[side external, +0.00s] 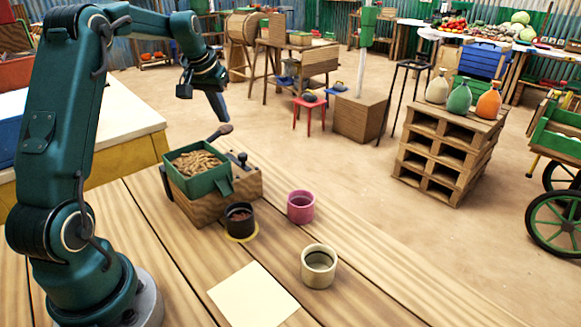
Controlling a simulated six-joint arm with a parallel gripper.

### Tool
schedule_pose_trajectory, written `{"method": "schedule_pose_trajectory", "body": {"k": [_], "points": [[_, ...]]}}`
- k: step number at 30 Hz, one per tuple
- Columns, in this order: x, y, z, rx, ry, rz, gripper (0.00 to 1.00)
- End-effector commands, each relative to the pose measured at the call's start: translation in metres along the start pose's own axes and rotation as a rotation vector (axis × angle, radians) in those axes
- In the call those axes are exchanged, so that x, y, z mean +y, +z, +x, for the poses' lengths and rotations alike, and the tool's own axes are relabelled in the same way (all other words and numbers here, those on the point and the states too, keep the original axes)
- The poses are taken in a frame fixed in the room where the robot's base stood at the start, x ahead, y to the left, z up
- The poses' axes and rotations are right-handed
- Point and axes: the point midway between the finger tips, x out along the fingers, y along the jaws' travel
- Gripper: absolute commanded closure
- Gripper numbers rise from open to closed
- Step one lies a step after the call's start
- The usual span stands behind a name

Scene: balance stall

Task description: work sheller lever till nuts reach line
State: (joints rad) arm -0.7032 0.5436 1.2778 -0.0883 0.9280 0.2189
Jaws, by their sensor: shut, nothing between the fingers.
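The sheller is a wooden box (205,208) with a green hopper (215,185) full of tan nuts (195,163). Its lever (220,132) ends in a brown wooden knob behind the hopper, tilted up to the right. A dark cup (239,224) stands on a yellow disc below the green spout (226,188), with reddish-brown nuts (239,214) inside. I cannot make out a line in it. My gripper (221,115) is shut and empty, pointing down just above the lever knob. Whether it touches the knob is hard to tell.
A pink cup (300,207) and a cream cup (319,268) with a dark band inside stand right of the dark cup. A pale sheet (253,296) lies in front. A small black knob (242,158) sits on the sheller's right. The table's right side is clear.

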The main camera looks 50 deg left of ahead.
Motion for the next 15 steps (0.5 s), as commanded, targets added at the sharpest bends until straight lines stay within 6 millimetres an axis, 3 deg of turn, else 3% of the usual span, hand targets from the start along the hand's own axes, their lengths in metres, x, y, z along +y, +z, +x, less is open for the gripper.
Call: {"method": "schedule_pose_trajectory", "body": {"k": [15], "points": [[0.000, 0.006, 0.015, -0.002, 0.001, 0.000, 1.00]]}}
